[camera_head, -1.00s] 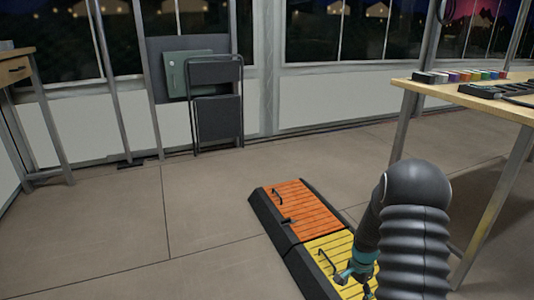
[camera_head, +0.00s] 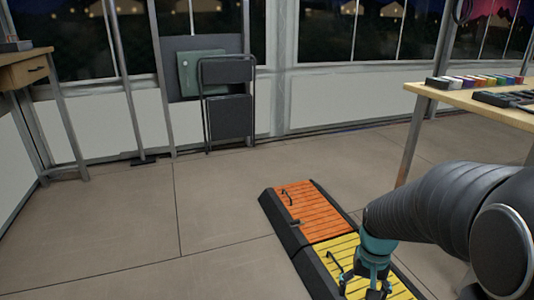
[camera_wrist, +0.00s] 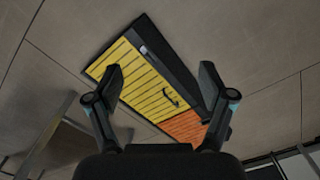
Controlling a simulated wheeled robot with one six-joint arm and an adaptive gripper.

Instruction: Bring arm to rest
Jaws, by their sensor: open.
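My gripper (camera_wrist: 160,90) is open and empty in the wrist view, with its two fingers spread apart. In the head view my gripper (camera_head: 365,272) is at the lower right, in front of the yellow panel and partly cut off from view by its own wrist. Below it on the floor lies a low dark-edged ramp with an orange slatted panel (camera_head: 318,212) and a yellow slatted panel (camera_head: 395,288). The yellow panel also shows between my fingers in the wrist view (camera_wrist: 135,80), apart from them.
A table (camera_head: 470,100) with a row of coloured blocks (camera_head: 480,82) and dark devices stands at the right. A folded black chair (camera_head: 228,100) leans at the back wall. A wooden desk (camera_head: 22,72) is at the far left.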

